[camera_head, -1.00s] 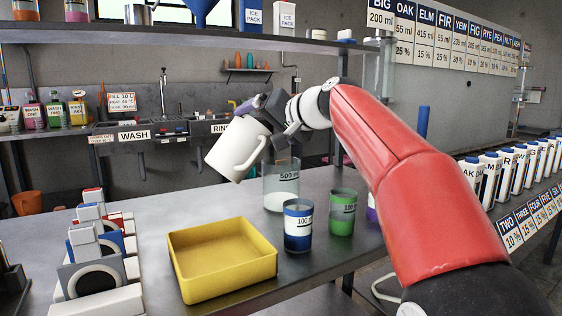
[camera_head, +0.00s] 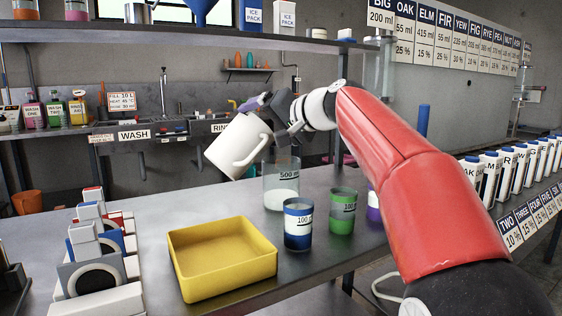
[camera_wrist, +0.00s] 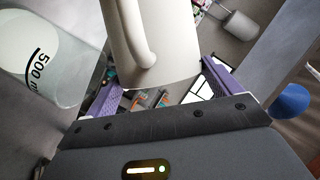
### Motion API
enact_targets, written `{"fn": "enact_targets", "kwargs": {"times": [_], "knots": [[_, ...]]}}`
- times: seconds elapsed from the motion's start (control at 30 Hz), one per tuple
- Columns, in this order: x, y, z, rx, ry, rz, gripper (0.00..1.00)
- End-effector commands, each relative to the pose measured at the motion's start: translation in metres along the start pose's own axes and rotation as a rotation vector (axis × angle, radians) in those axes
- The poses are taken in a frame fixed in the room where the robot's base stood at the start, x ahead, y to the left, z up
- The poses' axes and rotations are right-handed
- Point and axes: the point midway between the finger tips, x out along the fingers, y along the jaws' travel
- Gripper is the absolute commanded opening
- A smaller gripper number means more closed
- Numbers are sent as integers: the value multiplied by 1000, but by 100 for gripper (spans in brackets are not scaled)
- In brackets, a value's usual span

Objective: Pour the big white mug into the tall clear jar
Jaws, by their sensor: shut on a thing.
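The big white mug (camera_head: 236,146) is held tilted above the counter, up and left of the tall clear jar (camera_head: 282,186). My gripper (camera_head: 268,108) is shut on the mug near its upper part; in the wrist view the mug (camera_wrist: 165,40) sits between the purple finger pads. The mug's handle faces the camera and its inside is hidden. The tall clear jar, marked 500 ml, stands upright on the counter with white contents in its lower part. It also shows in the wrist view (camera_wrist: 40,65) at the left. No stream between mug and jar is visible.
A blue-banded jar (camera_head: 298,226) and a green jar (camera_head: 342,212) stand close in front of the tall jar, with a purple one (camera_head: 373,203) beside them. A yellow tray (camera_head: 222,262) lies front left. A shelf (camera_head: 200,38) runs above behind.

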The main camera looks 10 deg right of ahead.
Motion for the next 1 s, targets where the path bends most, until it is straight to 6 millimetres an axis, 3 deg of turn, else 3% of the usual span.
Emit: {"fn": "enact_targets", "kwargs": {"times": [1.0], "knots": [[0, 5, 1, 75, 2, -34, 21]]}}
